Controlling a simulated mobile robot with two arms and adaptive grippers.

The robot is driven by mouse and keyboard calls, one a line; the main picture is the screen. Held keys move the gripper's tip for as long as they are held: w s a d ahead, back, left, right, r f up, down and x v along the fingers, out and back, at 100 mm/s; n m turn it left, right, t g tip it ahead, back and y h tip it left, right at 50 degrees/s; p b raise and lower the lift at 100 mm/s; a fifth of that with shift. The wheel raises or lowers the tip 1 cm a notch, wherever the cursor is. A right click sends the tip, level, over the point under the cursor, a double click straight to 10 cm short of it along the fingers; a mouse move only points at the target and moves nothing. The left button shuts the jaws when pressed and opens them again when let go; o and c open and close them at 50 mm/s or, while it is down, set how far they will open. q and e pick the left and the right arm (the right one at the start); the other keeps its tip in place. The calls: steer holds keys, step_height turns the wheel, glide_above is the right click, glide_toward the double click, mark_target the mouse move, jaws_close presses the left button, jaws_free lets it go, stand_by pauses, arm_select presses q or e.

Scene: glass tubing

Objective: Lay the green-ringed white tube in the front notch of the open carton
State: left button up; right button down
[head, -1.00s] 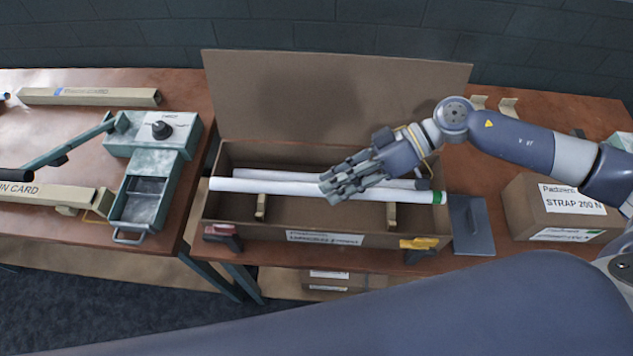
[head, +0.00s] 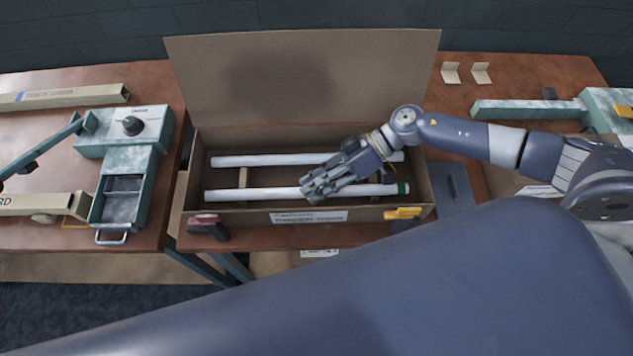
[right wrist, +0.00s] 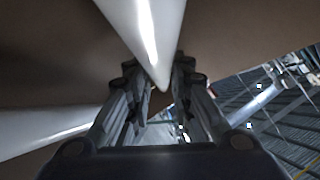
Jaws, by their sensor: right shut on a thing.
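The green-ringed white tube (head: 255,194) lies level inside the front part of the open carton (head: 300,216), its green ring at the right end. My right gripper (head: 312,192) is shut on this tube near its middle. In the right wrist view the tube (right wrist: 145,35) runs between the fingers of the gripper (right wrist: 158,90). A second white tube (head: 250,160) lies behind it in the carton, on the notched supports. Whether the front tube touches the bottom of its notch is hidden. My left gripper is not in view.
The carton's lid (head: 300,80) stands up at the back. A red clamp (head: 207,226) and a yellow clamp (head: 403,212) sit at the front wall. A grey plate (head: 452,185) lies to the right.

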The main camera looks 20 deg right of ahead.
steer(key=c, duration=1.5)
jaws_free()
steer(key=shift+o, duration=0.4)
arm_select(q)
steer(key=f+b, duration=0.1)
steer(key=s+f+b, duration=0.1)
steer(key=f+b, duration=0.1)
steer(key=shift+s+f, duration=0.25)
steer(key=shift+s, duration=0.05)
arm_select(e)
steer(key=v, duration=1.2)
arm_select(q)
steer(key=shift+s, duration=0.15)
